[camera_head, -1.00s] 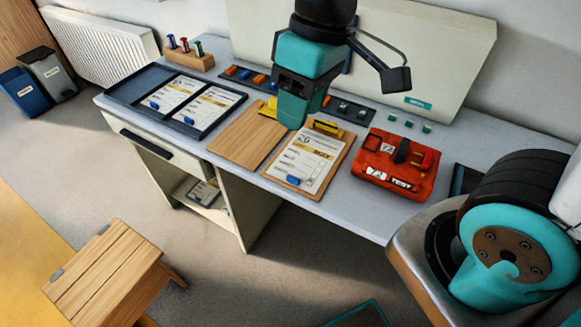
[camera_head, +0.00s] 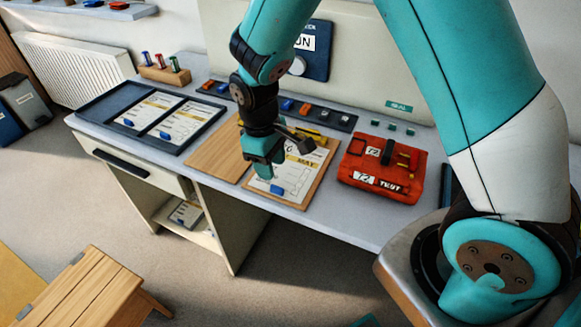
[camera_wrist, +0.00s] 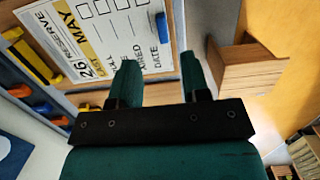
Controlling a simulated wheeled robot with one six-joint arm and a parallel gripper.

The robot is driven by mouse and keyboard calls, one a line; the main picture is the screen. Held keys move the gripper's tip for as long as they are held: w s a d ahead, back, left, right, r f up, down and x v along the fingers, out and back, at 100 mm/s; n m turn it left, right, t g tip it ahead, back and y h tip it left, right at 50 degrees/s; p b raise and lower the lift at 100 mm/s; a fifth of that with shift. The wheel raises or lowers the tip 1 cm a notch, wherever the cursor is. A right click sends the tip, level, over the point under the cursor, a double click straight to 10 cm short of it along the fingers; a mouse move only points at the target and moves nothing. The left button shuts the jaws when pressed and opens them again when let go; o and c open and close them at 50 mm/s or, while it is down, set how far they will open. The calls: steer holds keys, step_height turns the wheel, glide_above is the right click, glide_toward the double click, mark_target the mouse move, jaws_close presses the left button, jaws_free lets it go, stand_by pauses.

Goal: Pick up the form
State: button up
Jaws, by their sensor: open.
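A white form (camera_head: 298,177) headed "MAY" lies on a wooden clipboard (camera_head: 316,189) on the desk, with a blue tab near its lower edge. In the wrist view the form (camera_wrist: 112,30) fills the upper left, with "26 MAY" and "RESERVE" legible. My gripper (camera_head: 266,172) points down over the form's left side and hides part of it. In the wrist view my gripper (camera_wrist: 158,62) shows two spread fingers with nothing between them. I cannot tell its exact height above the paper. Two similar forms (camera_head: 182,124) lie in a dark tray (camera_head: 110,97).
A bare wooden board (camera_head: 212,158) lies left of the clipboard. A red pouch (camera_head: 382,165) sits to the right. Stamps stand in a wooden block (camera_head: 165,75) at the back. A wooden stool (camera_head: 75,290) is on the floor in front.

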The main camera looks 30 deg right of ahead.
mark_target(274, 186)
steer(key=f, duration=0.6)
steer(key=shift+s+f+p, duration=0.2)
steer(key=shift+s+p, duration=0.15)
steer(key=shift+p, duration=0.05)
jaws_close()
